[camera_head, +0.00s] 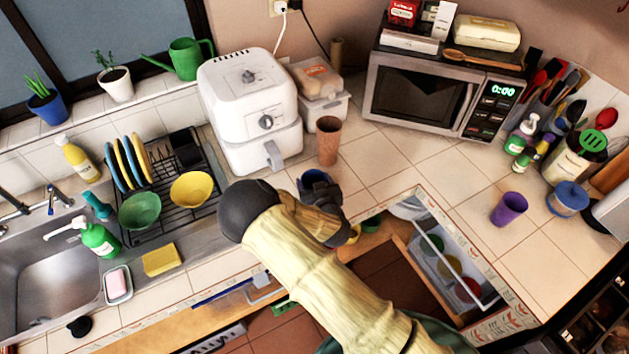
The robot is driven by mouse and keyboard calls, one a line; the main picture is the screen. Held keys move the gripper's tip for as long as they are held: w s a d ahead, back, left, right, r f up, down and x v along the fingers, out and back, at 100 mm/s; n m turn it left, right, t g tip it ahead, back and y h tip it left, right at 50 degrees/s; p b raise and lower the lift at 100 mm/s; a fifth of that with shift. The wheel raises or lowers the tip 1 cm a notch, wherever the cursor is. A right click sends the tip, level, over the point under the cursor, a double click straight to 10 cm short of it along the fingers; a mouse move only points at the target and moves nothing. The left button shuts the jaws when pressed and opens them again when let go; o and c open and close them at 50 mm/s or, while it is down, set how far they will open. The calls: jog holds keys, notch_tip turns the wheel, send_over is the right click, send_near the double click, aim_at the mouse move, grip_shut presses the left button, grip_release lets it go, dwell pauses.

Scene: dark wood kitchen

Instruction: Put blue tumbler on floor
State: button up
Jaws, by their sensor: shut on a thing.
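The blue tumbler (315,177) is at the counter edge, beyond my arm in the head view. My gripper (324,193) is shut on it; the fingers and the wrist hide much of its side. I cannot tell whether it still touches the counter. The reddish-brown floor (385,285) shows below, through the gap by the open drawer and left of my arm.
An open drawer (450,262) with bowls juts out right of my arm. A purple tumbler (508,208) and a brown tumbler (328,140) stand on the counter. A white air fryer (250,100), a dish rack (165,205) and a microwave (440,90) stand behind.

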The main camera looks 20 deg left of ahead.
jog(key=shift+f, duration=0.2)
jog(key=shift+s+f, duration=0.1)
jog(key=shift+f, duration=0.05)
jog(key=o, duration=1)
jog(key=shift+d, duration=0.1)
